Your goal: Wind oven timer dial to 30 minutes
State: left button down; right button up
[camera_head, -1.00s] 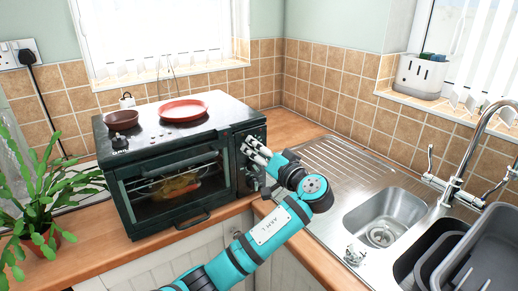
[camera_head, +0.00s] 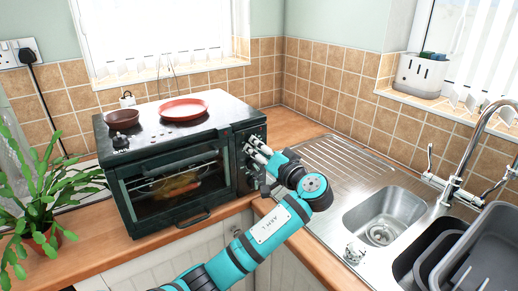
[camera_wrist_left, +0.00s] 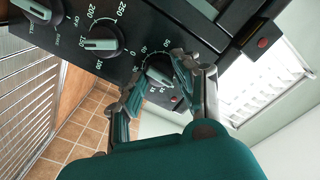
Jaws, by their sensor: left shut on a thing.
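The oven (camera_head: 180,165) is a dark countertop toaster oven with a glass door, shut, and food visible inside. Its control panel is on the right side of the front. In the left wrist view the timer dial (camera_wrist_left: 158,72) is a black knob with white numbers around it, partly hidden by my fingers. My left gripper (camera_head: 250,150) is at the panel, and in the left wrist view its fingers (camera_wrist_left: 158,88) are shut on the timer dial. The exact setting of the dial cannot be read. My right gripper is not in view.
Two other knobs show in the left wrist view, a temperature dial (camera_wrist_left: 103,42) and a function knob (camera_wrist_left: 38,12). A red plate (camera_head: 183,109) and a brown bowl (camera_head: 122,119) sit on the oven top. A plant (camera_head: 45,200) stands left; the sink (camera_head: 385,215) is right.

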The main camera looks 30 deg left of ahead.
pick_arm(q)
jog(key=m+p, duration=2.3)
jog(key=m, duration=0.4)
jog(key=shift+s+f+p, duration=0.1)
jog(key=shift+f+p, duration=0.05)
jog(key=shift+p, duration=0.2)
jog(key=shift+f+m, duration=0.1)
jog(key=shift+m, duration=1)
jog(key=c, duration=1)
grip_release()
jog(key=shift+o, duration=0.2)
